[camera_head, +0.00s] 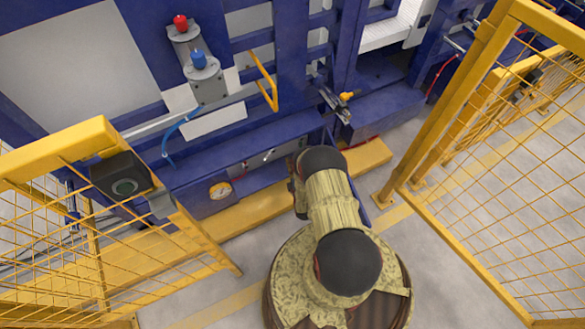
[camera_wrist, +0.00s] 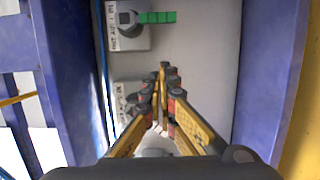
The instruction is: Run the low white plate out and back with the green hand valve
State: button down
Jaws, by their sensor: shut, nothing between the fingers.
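The green hand valve shows in the wrist view as a green lever (camera_wrist: 157,17) pointing right from a dark round hub on a light grey block with lettering. My gripper (camera_wrist: 163,69) is shut and empty, its yellow fingers together below the lever and apart from it in the picture. A second light grey block (camera_wrist: 124,92) is partly hidden by the fingers. In the head view my arm hides the gripper and the green valve. A white plate (camera_head: 214,122) shows low in the blue machine frame; I cannot tell if it is the task's plate.
Blue walls (camera_wrist: 270,80) stand on both sides of the valve panel (camera_wrist: 205,60). Yellow mesh fences (camera_head: 95,240) stand at left and right (camera_head: 500,170).

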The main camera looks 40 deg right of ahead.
aim_at(300, 142)
jog(key=w+d+b, duration=0.2)
jog(key=w+d, duration=0.1)
jog(key=d, duration=0.3)
jog(key=shift+b, duration=0.3)
